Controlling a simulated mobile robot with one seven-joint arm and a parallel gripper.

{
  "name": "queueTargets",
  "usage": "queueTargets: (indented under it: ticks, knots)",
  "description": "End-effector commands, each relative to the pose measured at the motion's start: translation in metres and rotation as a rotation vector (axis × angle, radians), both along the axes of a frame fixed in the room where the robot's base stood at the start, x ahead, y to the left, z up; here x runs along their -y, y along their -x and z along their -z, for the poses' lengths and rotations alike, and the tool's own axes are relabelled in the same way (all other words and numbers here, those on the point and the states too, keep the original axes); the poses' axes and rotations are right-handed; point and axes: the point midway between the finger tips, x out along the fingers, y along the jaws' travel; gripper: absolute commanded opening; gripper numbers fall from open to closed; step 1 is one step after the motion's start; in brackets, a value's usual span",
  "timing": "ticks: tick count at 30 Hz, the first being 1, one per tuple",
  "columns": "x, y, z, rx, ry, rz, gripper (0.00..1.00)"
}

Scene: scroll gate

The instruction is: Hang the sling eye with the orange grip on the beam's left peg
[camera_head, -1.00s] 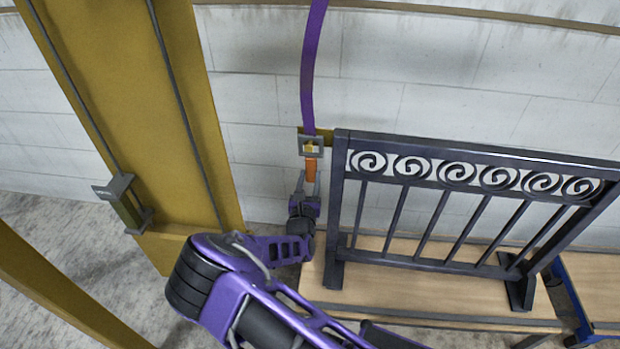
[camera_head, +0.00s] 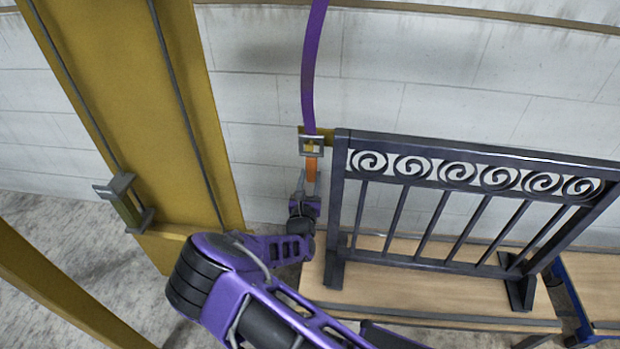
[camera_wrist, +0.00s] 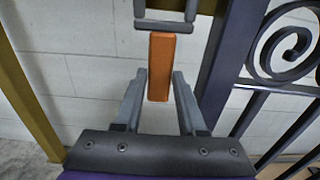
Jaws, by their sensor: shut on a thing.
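The purple sling (camera_head: 308,75) hangs from above in the head view and ends in a square grey eye (camera_head: 302,147). The orange grip (camera_head: 311,169) hangs below the eye, and it also shows in the wrist view (camera_wrist: 162,58). My gripper (camera_head: 310,184) is shut on the orange grip from below; its two fingers flank it in the wrist view (camera_wrist: 159,80). A short yellow beam part (camera_head: 328,133) shows behind the eye, and yellow shows through its opening. I cannot tell whether the eye is around a peg or only in front of one.
A dark scroll gate (camera_head: 440,200) stands upright on a wooden bench (camera_head: 400,300), close to the right of my gripper. A wide yellow column (camera_head: 130,100) with a grey bracket (camera_head: 125,203) stands to the left. White block wall lies behind.

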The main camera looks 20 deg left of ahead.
Motion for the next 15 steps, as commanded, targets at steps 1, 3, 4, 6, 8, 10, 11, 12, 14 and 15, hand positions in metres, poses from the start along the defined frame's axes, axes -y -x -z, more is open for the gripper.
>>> queueTargets:
  ticks: [1, 3, 4, 6, 8, 10, 11, 12, 14, 15]
  knots:
    - [0.002, 0.0009, 0.0044, -0.008, 0.004, 0.003, 0.0]
    - [0.002, 0.0009, 0.0045, -0.008, 0.004, 0.003, 0.0]
    - [0.0021, 0.0009, 0.0046, -0.008, 0.004, 0.003, 0.0]
    - [0.0022, 0.001, 0.0047, -0.009, 0.004, 0.003, 0.0]
    - [0.002, 0.0007, 0.0039, -0.007, 0.003, 0.003, 0.0]
    - [0.002, 0.0008, 0.0035, -0.007, 0.003, 0.003, 0.0]
    - [0.002, 0.0008, 0.0031, -0.007, 0.003, 0.003, 0.0]
    - [0.0021, 0.0007, 0.0024, -0.008, 0.004, 0.003, 0.0]
    - [0.0021, 0.0007, 0.0008, -0.007, 0.003, 0.003, 0.0]
    - [0.0022, 0.0006, -0.0005, -0.007, 0.003, 0.003, 0.0]
